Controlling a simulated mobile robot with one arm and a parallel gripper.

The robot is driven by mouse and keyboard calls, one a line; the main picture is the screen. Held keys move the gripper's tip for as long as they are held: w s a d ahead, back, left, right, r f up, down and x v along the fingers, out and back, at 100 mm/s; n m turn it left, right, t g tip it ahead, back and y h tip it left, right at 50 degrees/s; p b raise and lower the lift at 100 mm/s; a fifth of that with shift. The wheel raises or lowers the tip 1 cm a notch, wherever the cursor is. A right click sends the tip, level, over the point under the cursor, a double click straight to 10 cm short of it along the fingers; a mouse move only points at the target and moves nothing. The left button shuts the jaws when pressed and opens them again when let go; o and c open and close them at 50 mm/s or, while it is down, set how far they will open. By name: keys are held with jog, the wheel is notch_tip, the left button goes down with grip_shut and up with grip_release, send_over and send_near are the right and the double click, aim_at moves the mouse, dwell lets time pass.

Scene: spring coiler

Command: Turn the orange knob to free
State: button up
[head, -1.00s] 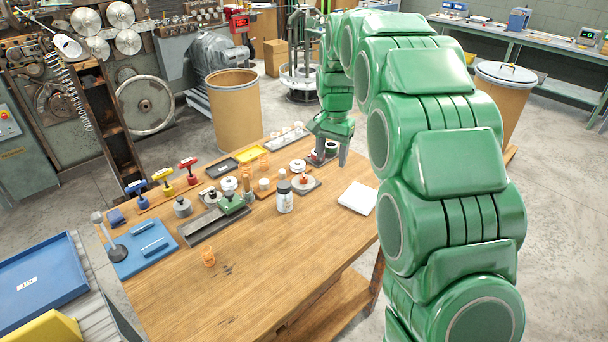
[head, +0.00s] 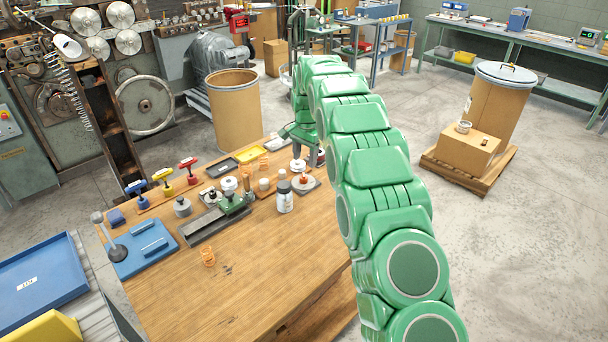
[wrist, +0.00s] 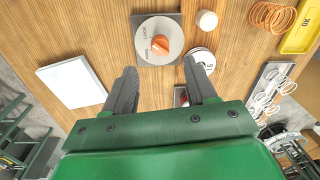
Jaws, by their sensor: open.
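The orange knob (wrist: 160,45) sits on a round pale dial (wrist: 149,28) with LOCK and FREE lettering on its left side. The dial is on a square grey plate (wrist: 176,19) on the wooden table. In the head view the orange knob (head: 304,178) is near the table's right part, close to my arm. My gripper (wrist: 159,65) is open. Its two fingers point toward the dial, one on each side below it in the wrist view, with nothing between them. In the head view my gripper (head: 309,152) is partly hidden by my arm.
A white pad (wrist: 75,82) lies left of the fingers in the wrist view. A small white cap (wrist: 207,19) and a round white-topped item (wrist: 200,60) stand close right of the dial. A bottle (head: 285,197) stands beside the knob plate. The table's front is mostly clear.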

aim_at(304, 178)
jog(key=shift+w+a+f, duration=0.1)
jog(key=shift+f, duration=1.85)
jog(key=shift+w+a+f, duration=0.1)
jog(key=shift+f, duration=1.8)
jog(key=c, duration=1)
jog(key=shift+c, duration=0.2)
